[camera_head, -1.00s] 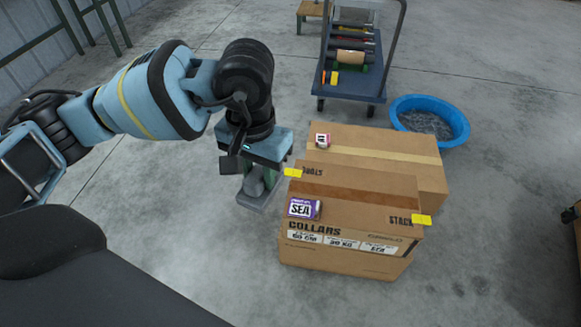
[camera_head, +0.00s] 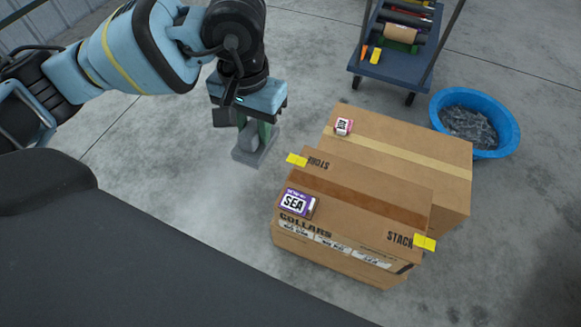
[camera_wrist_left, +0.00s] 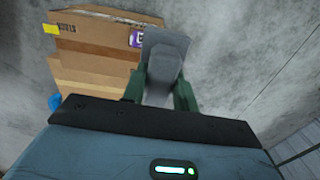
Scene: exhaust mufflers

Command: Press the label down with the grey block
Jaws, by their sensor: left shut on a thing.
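My left gripper (camera_head: 258,132) is shut on the grey block (camera_head: 247,157), whose flat grey plate faces down. The block hangs to the left of the cardboard boxes, apart from them. In the left wrist view the grey block (camera_wrist_left: 163,60) sits between the green fingers. A white and purple SEA label (camera_head: 297,203) lies on the near left corner of the front box (camera_head: 380,212). Its purple edge shows beside the block in the left wrist view (camera_wrist_left: 136,39). A smaller pink SEA label (camera_head: 343,127) is on the rear box (camera_head: 440,162). My right gripper is out of view.
Yellow tabs (camera_head: 297,160) stick out at the front box's sides. A blue tub (camera_head: 505,135) of grey pieces stands behind the boxes at the right. A loaded blue cart (camera_head: 385,75) stands at the back. The floor left of the boxes is clear.

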